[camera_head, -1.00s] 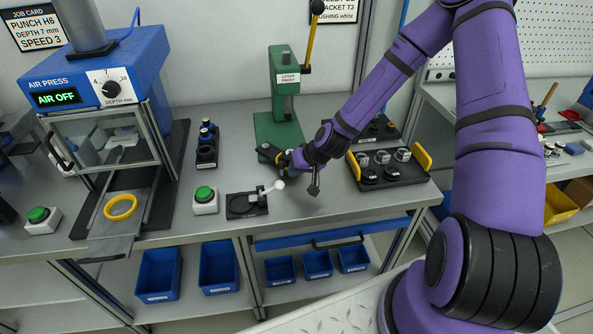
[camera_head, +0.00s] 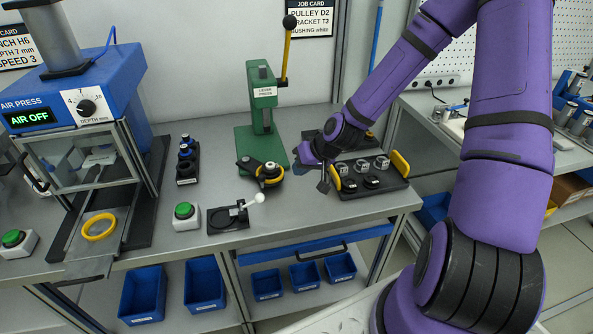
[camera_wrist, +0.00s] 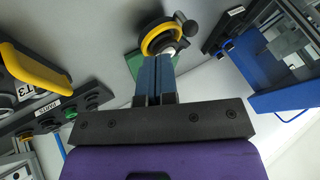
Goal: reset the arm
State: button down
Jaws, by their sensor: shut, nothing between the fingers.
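My gripper (camera_head: 303,158) is in front of and to the right of the green lever press (camera_head: 262,112), above the bench. In the wrist view, my two blue fingers (camera_wrist: 157,66) are together with nothing between them. A black round part with a yellow ring (camera_head: 262,172) sits at the front of the press base. It also shows past my fingertips in the wrist view (camera_wrist: 160,37), and I see a gap to my gripper in the head view. My purple arm reaches in from the right.
A black tray with yellow handles (camera_head: 399,165) is close to the right of my gripper. A fixture with a white-knobbed lever (camera_head: 233,218), a green button (camera_head: 184,211) and the blue air press (camera_head: 72,92) are to the left. Blue bins (camera_head: 205,285) are below.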

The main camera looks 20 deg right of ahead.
dwell(0.5)
jog(key=s+d+r+n+g+h, duration=0.1)
jog(key=s+r+h, duration=0.3)
jog(key=r, duration=0.7)
jog(key=s+d+r+n+h, duration=0.1)
jog(key=s+r+h, duration=0.1)
jog(key=s+r, duration=0.65)
jog(key=s+r+m+y, duration=0.1)
jog(key=s+r, duration=1.2)
jog(key=s, duration=0.1)
jog(key=shift+r+t, duration=0.35)
jog(key=shift+t, duration=0.05)
